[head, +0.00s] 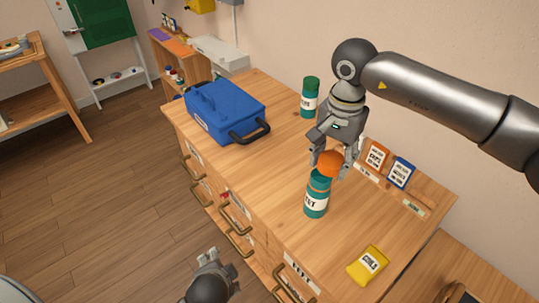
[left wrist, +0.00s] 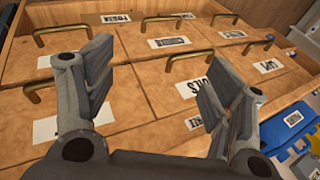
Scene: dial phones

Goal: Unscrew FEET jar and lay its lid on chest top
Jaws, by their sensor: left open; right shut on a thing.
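The FEET jar (head: 316,200) is a teal jar with a white label, partly readable as "ET", standing upright on the wooden chest top (head: 290,160). My right gripper (head: 331,165) is shut on the orange lid (head: 329,163) at the jar's mouth. The lid sits slightly right of the jar's axis; I cannot tell whether it still touches the rim. My left gripper (head: 222,262) is low in front of the chest, away from the jar. In the left wrist view it (left wrist: 155,85) is open and empty, facing drawer fronts with brass handles.
A blue toolbox (head: 225,110) stands at the chest's far left. A green-lidded teal jar (head: 310,98) stands near the wall. The top between toolbox and jar is clear.

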